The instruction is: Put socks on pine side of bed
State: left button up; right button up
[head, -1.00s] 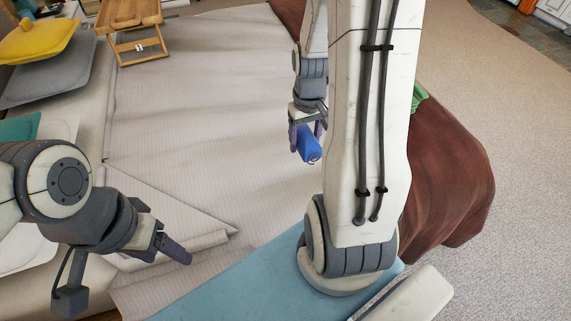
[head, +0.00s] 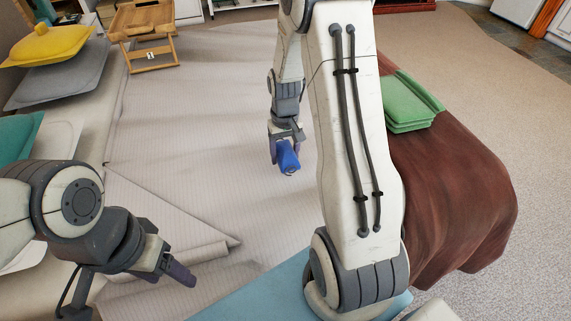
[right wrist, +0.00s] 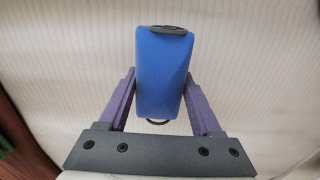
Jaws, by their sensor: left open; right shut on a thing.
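My right gripper (head: 285,148) is shut on a blue item (head: 288,157), held over the pale striped bed (head: 190,110). In the right wrist view, the blue item (right wrist: 163,80) is a blocky roll with a dark round end and a thin dark loop, between the two purple fingers (right wrist: 160,95). I cannot tell for sure whether it is rolled socks. Striped cloth fills the view behind it. My left gripper (head: 172,270) is open and empty above the near left of the bed. A light wooden tray table (head: 150,58) stands at the bed's far left.
A yellow cushion (head: 42,44) and a grey one (head: 60,78) lie at the left. A green folded stack (head: 410,105) lies on a brown blanket (head: 450,190) at the right. The middle of the bed is clear.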

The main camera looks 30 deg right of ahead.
jog(key=shift+f+b, duration=0.6)
jog(key=shift+f, duration=1.4)
jog(key=shift+f, duration=0.15)
jog(key=o, duration=1.3)
jog(key=shift+o, duration=0.2)
